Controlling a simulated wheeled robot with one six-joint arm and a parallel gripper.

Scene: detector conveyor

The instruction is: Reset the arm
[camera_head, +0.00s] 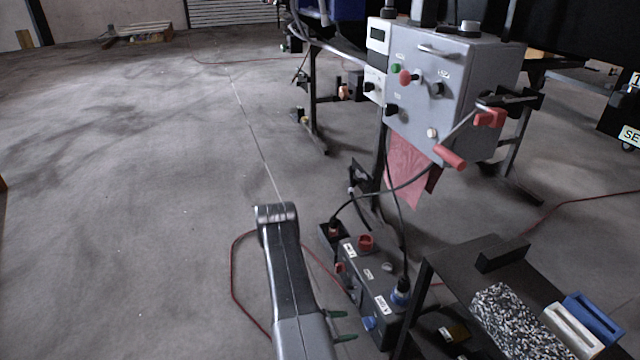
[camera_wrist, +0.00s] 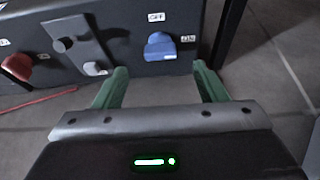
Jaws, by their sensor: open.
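My gripper (camera_head: 342,327) is at the bottom centre of the head view, at the end of my arm, with green fingers. In the wrist view the two green fingers of my gripper (camera_wrist: 162,82) stand wide apart with nothing between them. They point towards a dark control box (camera_head: 372,277), which also fills the top of the wrist view (camera_wrist: 110,72). Just beyond the fingertips is a blue rotary switch (camera_wrist: 160,46) between OFF and ON labels. The fingers appear apart from the switch. A red knob (camera_wrist: 17,66) is at the left of the wrist view.
A grey control cabinet (camera_head: 440,85) with buttons and a red-handled lever (camera_head: 449,156) stands behind the box. A dark table (camera_head: 452,262) with a speckled block (camera_head: 508,318) is at the right. A red cable (camera_head: 234,270) lies on the floor. The left floor is mostly clear.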

